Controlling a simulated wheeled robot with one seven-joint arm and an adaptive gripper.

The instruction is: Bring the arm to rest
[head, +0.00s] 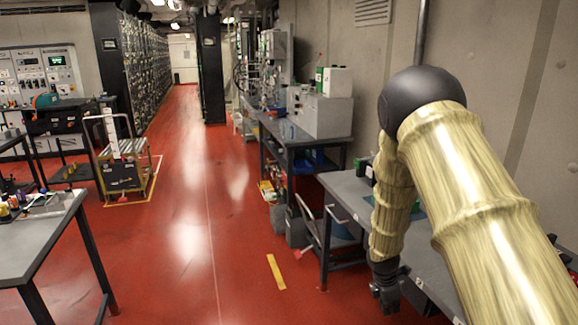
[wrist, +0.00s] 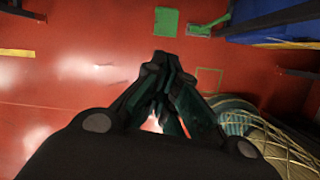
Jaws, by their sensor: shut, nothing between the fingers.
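My arm reaches in from the right of the head view, bent at a dark elbow with pale yellow segmented links. My gripper (head: 385,293) hangs at the lower end of the arm, pointing down beside the front edge of the right-hand grey workbench (head: 345,190). In the wrist view my gripper (wrist: 165,62) is shut, its dark fingers together with nothing between them, above the red floor (wrist: 70,90). My arm hides part of the workbench.
A second bench (head: 300,137) with equipment stands farther back on the right. A grey table (head: 40,232) is at the left front, with a wheeled cart (head: 122,172) behind it. The red aisle (head: 190,200) between them is clear. Green floor markings (wrist: 166,21) show in the wrist view.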

